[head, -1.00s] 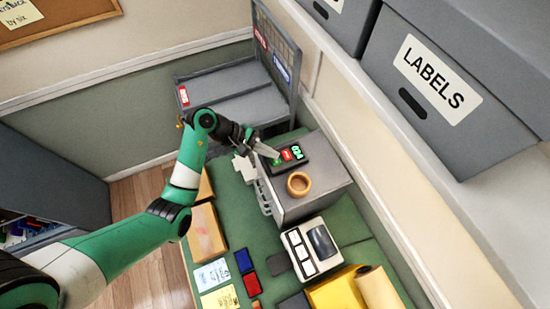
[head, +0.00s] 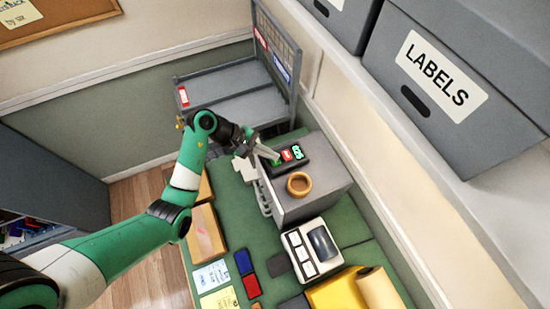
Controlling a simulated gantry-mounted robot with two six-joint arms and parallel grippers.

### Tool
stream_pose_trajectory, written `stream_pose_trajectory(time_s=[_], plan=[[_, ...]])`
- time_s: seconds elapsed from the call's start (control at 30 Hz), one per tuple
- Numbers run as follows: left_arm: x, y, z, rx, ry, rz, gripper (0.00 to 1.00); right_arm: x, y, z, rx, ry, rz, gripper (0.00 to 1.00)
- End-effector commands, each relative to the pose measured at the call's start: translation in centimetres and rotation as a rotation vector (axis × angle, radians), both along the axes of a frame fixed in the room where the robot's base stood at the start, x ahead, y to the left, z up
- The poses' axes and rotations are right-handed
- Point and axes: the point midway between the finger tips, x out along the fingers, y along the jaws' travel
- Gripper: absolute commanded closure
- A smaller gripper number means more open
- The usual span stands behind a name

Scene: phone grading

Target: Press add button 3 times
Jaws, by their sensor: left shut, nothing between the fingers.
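A small black panel (head: 287,167) lies on top of a grey box-shaped unit (head: 318,184). It has a red button (head: 287,155), and a green lit display (head: 298,152) at its right end. A green patch shows at its left end beside my fingertips; I cannot read which button is the add button. My left gripper (head: 272,157) is shut and empty, its fingertips at the left end of the panel. I cannot tell whether they touch it. My right gripper is not in view.
A wooden ring (head: 299,185) sits on the grey unit in front of the panel. A white device with a dark screen (head: 313,250), a yellow box (head: 338,291) and red and blue pieces (head: 244,262) are on the green table. A grey rack (head: 232,78) stands behind.

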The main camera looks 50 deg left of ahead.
Motion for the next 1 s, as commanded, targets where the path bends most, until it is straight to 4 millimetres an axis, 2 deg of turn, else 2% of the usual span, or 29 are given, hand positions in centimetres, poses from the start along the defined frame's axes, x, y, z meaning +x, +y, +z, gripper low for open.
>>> stream_pose_trajectory(time_s=[0.17, 0.47, 0.83, 1.0], plan=[[0.0, 0.0, 0.1, 0.000, 0.002, 0.001, 1.00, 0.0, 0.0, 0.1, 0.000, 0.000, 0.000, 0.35], [0.0, 0.0, 1.7, 0.000, 0.001, 0.000, 1.00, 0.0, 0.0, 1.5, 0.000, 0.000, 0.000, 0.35], [0.0, 0.0, 1.8, 0.000, 0.001, -0.001, 1.00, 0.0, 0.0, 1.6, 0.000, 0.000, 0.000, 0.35], [0.0, 0.0, 3.3, 0.000, 0.000, 0.000, 1.00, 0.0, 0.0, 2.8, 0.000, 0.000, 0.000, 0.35]])
